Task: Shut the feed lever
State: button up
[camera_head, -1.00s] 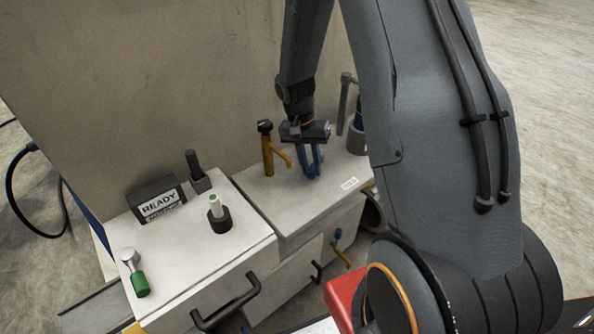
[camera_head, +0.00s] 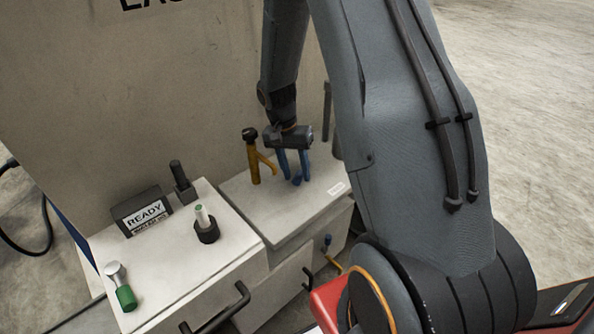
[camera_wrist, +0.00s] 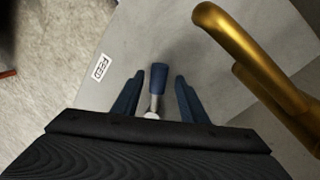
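The feed lever (camera_wrist: 158,82) has a blue grip on a short metal shaft. In the wrist view it stands between the two blue fingers of my gripper (camera_wrist: 158,98), with a gap on each side. A white FEED label (camera_wrist: 101,66) lies on the grey surface to its left. In the head view my gripper (camera_head: 293,165) points down over the grey top of the right-hand unit. The blue lever (camera_head: 296,181) shows low between the fingers, partly hard to tell from them. My gripper is open.
A yellow post with a side branch (camera_head: 253,158) stands close left of my gripper; its yellow bar (camera_wrist: 240,45) is at right in the wrist view. A dark upright post (camera_head: 327,115) stands behind. A READY sign (camera_head: 144,214) and knobs sit on the white cabinet at left.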

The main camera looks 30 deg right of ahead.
notch_tip(320, 180, up, 8)
jog(key=w+a+b, duration=0.1)
jog(key=shift+f, duration=0.15)
dwell(0.7)
